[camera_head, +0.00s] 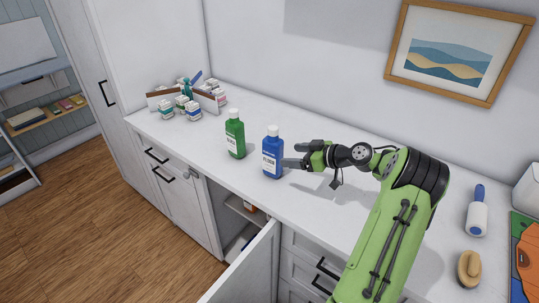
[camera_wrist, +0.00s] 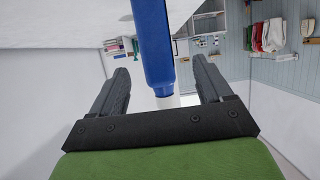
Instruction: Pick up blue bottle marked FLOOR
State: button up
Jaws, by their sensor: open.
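The blue bottle (camera_head: 272,155) with a white cap and a white label stands upright on the white counter in the head view. Its label is too small to read with certainty. My gripper (camera_head: 293,157) is at the bottle's right side, with its fingers pointing left toward it. In the wrist view, the blue bottle (camera_wrist: 152,45) shows between the two open fingers of my gripper (camera_wrist: 158,85), with a gap on each side. The fingers are not closed on it.
A green bottle (camera_head: 235,134) stands close to the left of the blue one. A divided box (camera_head: 163,97) with small jars is at the far left. A lint roller (camera_head: 477,213) and brush (camera_head: 469,268) lie at right. A cabinet door (camera_head: 247,272) hangs open below.

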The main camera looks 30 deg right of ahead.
aim_at(281, 155)
jog(key=x, duration=0.3)
jog(key=shift+w+d+f, duration=0.1)
jog(key=shift+w+f, duration=0.2)
jog(key=shift+w, duration=0.05)
jog(key=shift+w+a+f, duration=0.25)
jog(key=shift+w+a, duration=0.1)
jog(key=shift+w, duration=0.25)
jog(key=x, duration=0.4)
jog(key=shift+w+d+f, duration=0.1)
jog(key=shift+w+f, duration=0.15)
jog(key=shift+w, duration=0.05)
jog(key=shift+s+r, duration=0.1)
jog(key=shift+s, duration=0.05)
jog(key=shift+c, duration=0.7)
jog(key=c, duration=1.2)
grip_shut()
